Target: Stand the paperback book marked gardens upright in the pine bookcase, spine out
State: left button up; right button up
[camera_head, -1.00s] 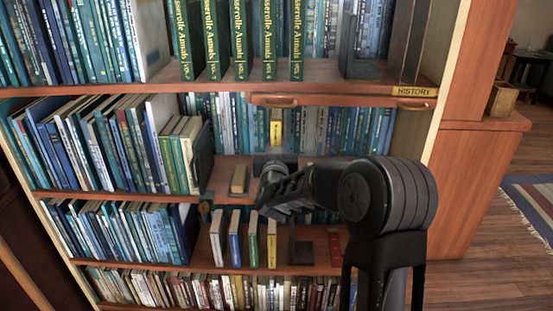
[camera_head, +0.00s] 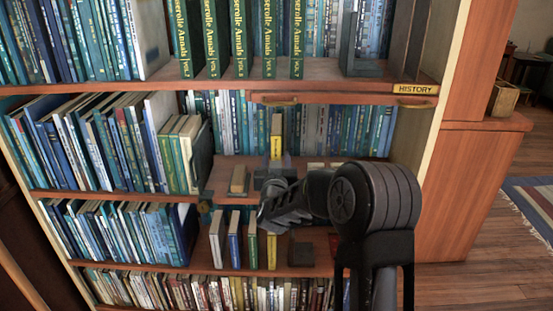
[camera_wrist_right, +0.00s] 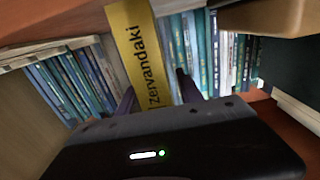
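A yellow-spined book (camera_head: 277,147) stands up in front of the row of blue-green books in the middle bay of the reddish-brown wooden bookcase (camera_head: 330,92). In the right wrist view its spine (camera_wrist_right: 138,50) reads "zervandaki"; I cannot read "gardens" anywhere. My right gripper (camera_head: 275,165) is at the book's lower end. In the wrist view its two dark fingers (camera_wrist_right: 156,94) lie against both sides of the book and appear shut on it. My left gripper is not in view.
A "HISTORY" label (camera_head: 415,89) marks the shelf edge above. Packed rows fill the left bays.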

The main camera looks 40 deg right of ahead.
jog(key=shift+r, duration=0.2)
jog(key=shift+s+a, duration=0.15)
jog(key=p+v, duration=0.1)
jog(key=v, duration=1)
jog(key=shift+s+a, duration=0.2)
jog(key=shift+s, duration=0.05)
dwell(0.3)
